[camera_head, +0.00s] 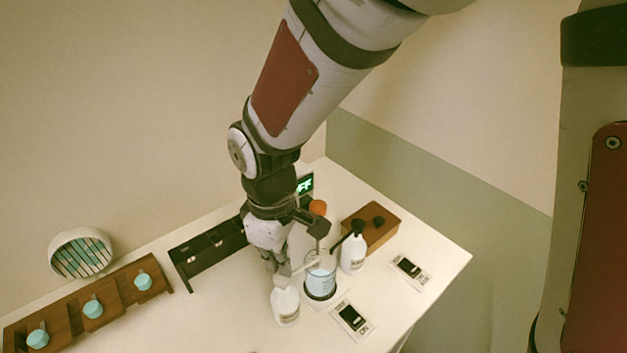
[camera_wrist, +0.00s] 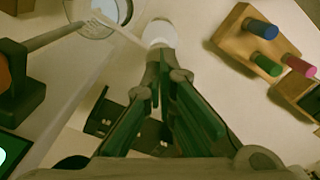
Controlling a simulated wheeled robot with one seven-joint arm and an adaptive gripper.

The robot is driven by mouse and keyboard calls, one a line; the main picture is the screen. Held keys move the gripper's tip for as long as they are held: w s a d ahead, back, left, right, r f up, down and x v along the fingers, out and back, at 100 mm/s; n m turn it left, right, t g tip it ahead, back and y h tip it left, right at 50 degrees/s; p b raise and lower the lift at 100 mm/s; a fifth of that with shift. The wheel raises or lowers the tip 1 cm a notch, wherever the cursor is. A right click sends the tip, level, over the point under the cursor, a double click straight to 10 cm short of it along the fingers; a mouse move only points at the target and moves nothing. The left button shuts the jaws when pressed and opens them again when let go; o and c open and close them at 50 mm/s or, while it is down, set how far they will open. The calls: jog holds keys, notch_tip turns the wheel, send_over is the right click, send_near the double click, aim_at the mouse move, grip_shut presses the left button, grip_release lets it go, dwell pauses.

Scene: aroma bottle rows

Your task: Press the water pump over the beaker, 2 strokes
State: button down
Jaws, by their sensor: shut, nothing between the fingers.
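A white pump bottle (camera_head: 286,306) stands at the table's front, left of the beaker; its label is too small to read. Its white pump head (camera_wrist: 160,32) shows in the wrist view, with the spout (camera_wrist: 122,32) reaching over the glass beaker (camera_wrist: 92,20). In the head view the beaker (camera_head: 320,284) holds pale blue liquid. My gripper (camera_head: 281,272) is shut and empty, pointing down right at the top of this bottle; contact is not clear. Its fingertips (camera_wrist: 164,62) show just by the pump head. A second white bottle with a black pump (camera_head: 353,252) stands right of the beaker.
Black-and-white switch panels (camera_head: 352,319) lie in front and to the right (camera_head: 410,271). A wooden block (camera_head: 378,237) with a black knob stands behind. A black rack (camera_head: 208,262) and a wooden rack (camera_head: 60,311) with cyan-topped items are left. An orange knob (camera_head: 318,207) stands behind the beaker.

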jog(key=shift+f, duration=0.15)
dwell(0.4)
jog(key=shift+f+b, duration=0.6)
jog(key=shift+f, duration=0.95)
jog(key=shift+r, duration=0.15)
jog(key=shift+r+p, duration=0.9)
jog(key=shift+r, duration=0.65)
